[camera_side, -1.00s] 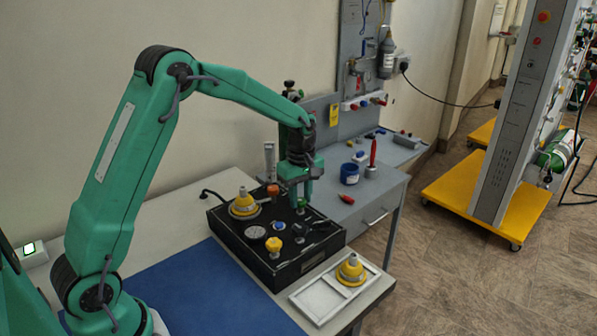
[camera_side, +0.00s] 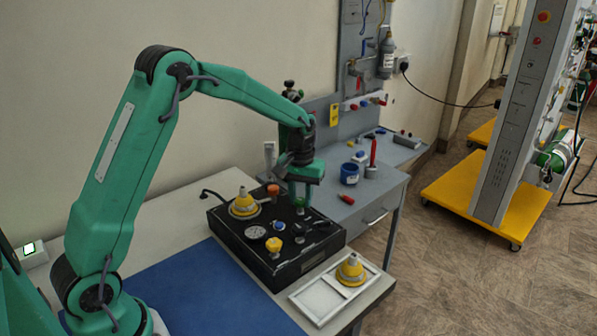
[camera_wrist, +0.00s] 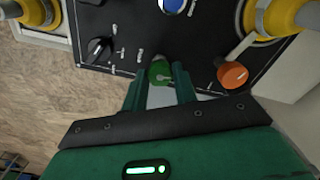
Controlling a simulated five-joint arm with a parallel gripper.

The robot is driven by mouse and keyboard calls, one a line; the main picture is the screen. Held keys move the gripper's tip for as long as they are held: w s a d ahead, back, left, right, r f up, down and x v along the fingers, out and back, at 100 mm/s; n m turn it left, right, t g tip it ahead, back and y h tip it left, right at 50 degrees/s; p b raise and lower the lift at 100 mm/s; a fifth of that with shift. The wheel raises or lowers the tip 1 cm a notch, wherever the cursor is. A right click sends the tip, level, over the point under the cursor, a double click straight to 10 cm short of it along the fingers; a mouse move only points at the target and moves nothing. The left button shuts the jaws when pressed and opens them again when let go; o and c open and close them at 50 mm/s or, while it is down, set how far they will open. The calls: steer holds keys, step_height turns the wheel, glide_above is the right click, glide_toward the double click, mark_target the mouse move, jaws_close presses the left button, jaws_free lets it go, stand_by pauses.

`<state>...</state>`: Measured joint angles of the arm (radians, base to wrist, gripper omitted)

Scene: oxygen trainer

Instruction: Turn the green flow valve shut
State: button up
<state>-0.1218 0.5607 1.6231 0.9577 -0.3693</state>
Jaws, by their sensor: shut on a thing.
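The green flow valve (camera_wrist: 161,72) is a small round knob on the black trainer box (camera_side: 265,264). In the wrist view it sits between the fingers of my gripper (camera_wrist: 161,84), which is shut on it. In the side view my gripper (camera_side: 300,203) points straight down over the far right part of the box, and the green knob shows only as a small patch between the fingers. The knob's pointer mark is too small to read surely.
Near the gripper stand an orange knob (camera_wrist: 232,75), a black knob (camera_wrist: 99,48) and a blue button (camera_side: 278,225). A yellow knob (camera_side: 273,244), a gauge (camera_side: 255,232) and a yellow mask (camera_side: 244,205) are also on the box. A white tray (camera_side: 318,299) lies in front.

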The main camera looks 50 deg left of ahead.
mark_target(300, 200)
steer(key=shift+r+m, duration=0.1)
steer(key=shift+m, duration=1.2)
steer(key=o, duration=1)
step_height(300, 200, up, 7)
steer(key=shift+r, duration=0.4)
steer(key=shift+s+r, duration=0.1)
